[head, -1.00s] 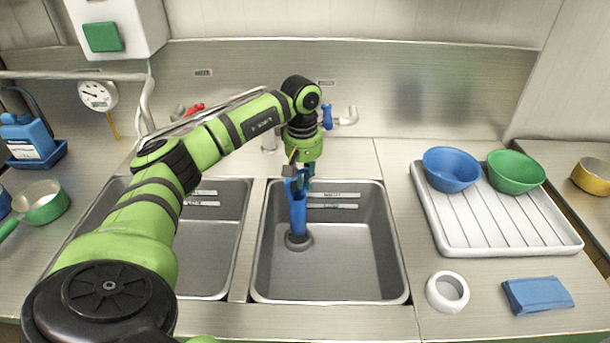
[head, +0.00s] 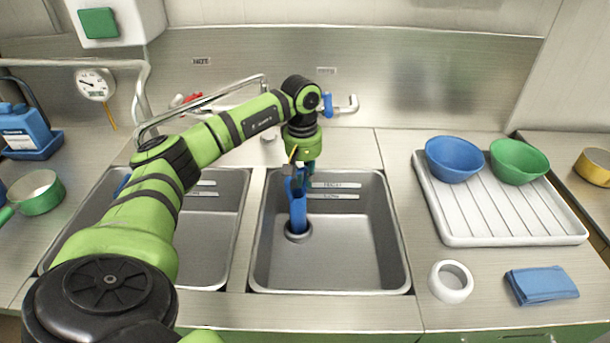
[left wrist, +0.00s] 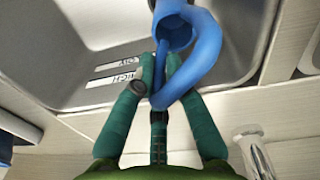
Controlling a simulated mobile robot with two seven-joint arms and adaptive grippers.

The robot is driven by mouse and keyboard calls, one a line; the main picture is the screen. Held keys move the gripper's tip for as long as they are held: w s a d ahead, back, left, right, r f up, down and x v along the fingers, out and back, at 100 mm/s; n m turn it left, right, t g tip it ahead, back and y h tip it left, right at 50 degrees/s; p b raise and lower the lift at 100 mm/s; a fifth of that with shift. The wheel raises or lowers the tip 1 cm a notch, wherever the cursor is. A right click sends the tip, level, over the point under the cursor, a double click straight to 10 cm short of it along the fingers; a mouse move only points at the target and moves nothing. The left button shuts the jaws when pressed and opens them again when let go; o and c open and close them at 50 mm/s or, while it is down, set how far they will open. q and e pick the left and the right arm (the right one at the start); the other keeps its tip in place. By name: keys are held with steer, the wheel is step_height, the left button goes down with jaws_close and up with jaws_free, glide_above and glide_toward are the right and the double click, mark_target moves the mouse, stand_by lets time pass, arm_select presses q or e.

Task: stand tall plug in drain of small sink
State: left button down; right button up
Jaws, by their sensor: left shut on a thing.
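The tall plug is a blue tube (head: 298,212) with a loop handle at its top. It stands roughly upright in the small sink (head: 350,262), the right basin. Its lower end is at the round drain (head: 298,237); I cannot tell whether it is fully seated. My left gripper (head: 304,172) reaches down from above and is shut on the handle. In the left wrist view, the teal fingers (left wrist: 161,68) are at the blue loop (left wrist: 207,55), and the plug's lower end is out of frame. My right gripper is not in view.
A larger basin (head: 215,245) lies left, partly behind my left arm. A tap (head: 345,105) is behind the sinks. To the right are a white drainboard (head: 500,215) with blue and green bowls, a white ring (head: 451,281) and a blue cloth (head: 541,285).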

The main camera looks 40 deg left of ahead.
arm_select(q)
steer(key=shift+f+b, duration=0.4)
steer(key=shift+f, duration=0.15)
steer(key=c, duration=1.2)
jaws_free()
steer(key=r, duration=1.2)
steer(key=shift+s+a, duration=0.1)
steer(key=shift+s, duration=0.1)
